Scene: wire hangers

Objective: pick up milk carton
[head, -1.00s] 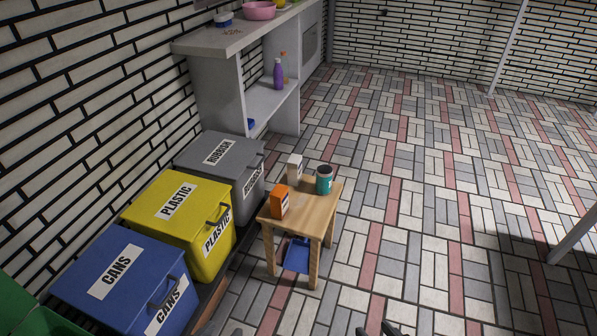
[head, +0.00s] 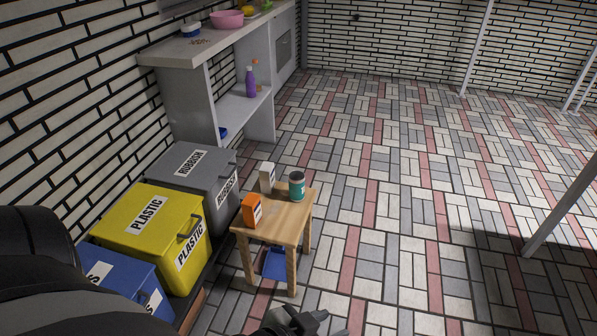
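A small white carton (head: 267,177), which looks like the milk carton, stands upright at the back left of a small wooden table (head: 288,222). An orange carton (head: 251,210) stands in front of it, and a teal can with a dark top (head: 297,187) stands to its right. My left gripper (head: 334,324) shows at the bottom edge, partly cut off, in front of the table and well short of the carton. Its two fingers look apart, with nothing seen between them. My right gripper is not in view.
Grey rubbish (head: 203,174), yellow plastic (head: 153,219) and blue cans (head: 121,275) bins line the left wall beside the table. A blue object (head: 276,264) lies under the table. A counter with shelves (head: 204,52) stands behind.

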